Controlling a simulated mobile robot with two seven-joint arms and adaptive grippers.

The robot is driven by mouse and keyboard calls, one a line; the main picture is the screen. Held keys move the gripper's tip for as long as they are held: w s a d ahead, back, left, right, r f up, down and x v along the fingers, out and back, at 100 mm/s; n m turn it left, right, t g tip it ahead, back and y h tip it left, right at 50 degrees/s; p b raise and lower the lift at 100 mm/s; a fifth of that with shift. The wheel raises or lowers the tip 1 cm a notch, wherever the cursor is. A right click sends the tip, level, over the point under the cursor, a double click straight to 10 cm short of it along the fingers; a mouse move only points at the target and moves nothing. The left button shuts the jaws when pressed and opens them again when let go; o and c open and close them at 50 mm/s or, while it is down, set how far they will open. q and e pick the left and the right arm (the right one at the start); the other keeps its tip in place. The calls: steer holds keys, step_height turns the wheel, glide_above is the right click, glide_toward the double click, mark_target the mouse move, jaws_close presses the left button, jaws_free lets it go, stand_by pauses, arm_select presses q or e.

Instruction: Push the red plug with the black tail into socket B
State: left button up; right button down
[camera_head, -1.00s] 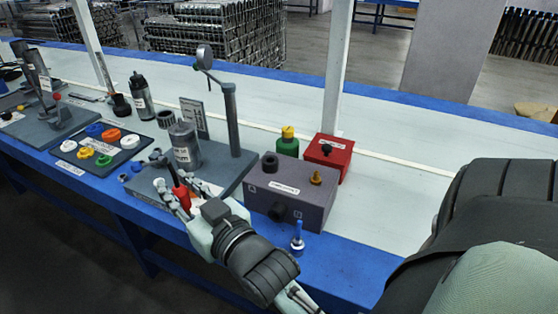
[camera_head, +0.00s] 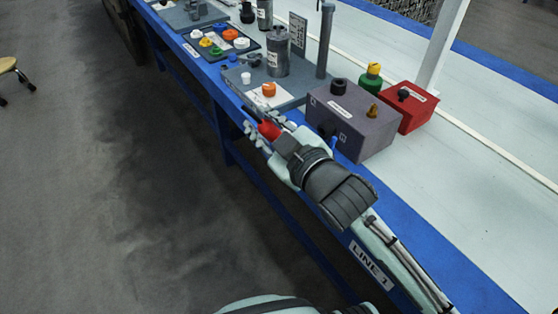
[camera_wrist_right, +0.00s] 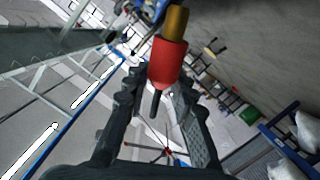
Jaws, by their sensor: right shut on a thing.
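My right gripper (camera_head: 268,138) is shut on the red plug (camera_head: 269,130), just off the bench's front edge, left of the purple-grey box (camera_head: 372,135). In the right wrist view the red plug (camera_wrist_right: 168,62) sits between the fingers of my right gripper (camera_wrist_right: 156,82). Its brass-coloured end points up in that picture, and its black tail (camera_wrist_right: 155,103) hangs the other way. The box has a dark round socket (camera_head: 338,87) on top. A dark opening on its front is partly hidden by my gripper. I cannot read which is B. My left gripper is not in view.
A red box (camera_head: 408,108) and a green bottle with a yellow cap (camera_head: 370,77) stand behind the purple-grey box. Open floor lies in front of the bench.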

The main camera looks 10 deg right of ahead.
arm_select(q)
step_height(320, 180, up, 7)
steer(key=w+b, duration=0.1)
steer(key=b, duration=0.1)
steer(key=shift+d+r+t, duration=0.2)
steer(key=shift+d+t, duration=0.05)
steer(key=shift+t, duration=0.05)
arm_select(e)
steer(key=w+d+f+n, duration=0.1)
steer(key=f+n, duration=0.5)
steer(key=w+d+f+n+g, duration=0.1)
steer(key=w+d+f+n, duration=0.1)
steer(key=f+n, duration=0.4)
steer(key=shift+f+g, duration=0.3)
steer(key=shift+f, duration=0.25)
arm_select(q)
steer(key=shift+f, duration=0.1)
arm_select(e)
steer(key=d, duration=0.1)
steer(key=w+d, duration=0.1)
steer(key=d, duration=0.1)
steer(key=w+d, duration=0.1)
steer(key=d, duration=0.1)
steer(key=shift+d, duration=0.1)
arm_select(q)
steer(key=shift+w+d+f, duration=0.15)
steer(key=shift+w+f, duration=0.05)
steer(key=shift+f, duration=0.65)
arm_select(e)
steer(key=shift+d, duration=0.15)
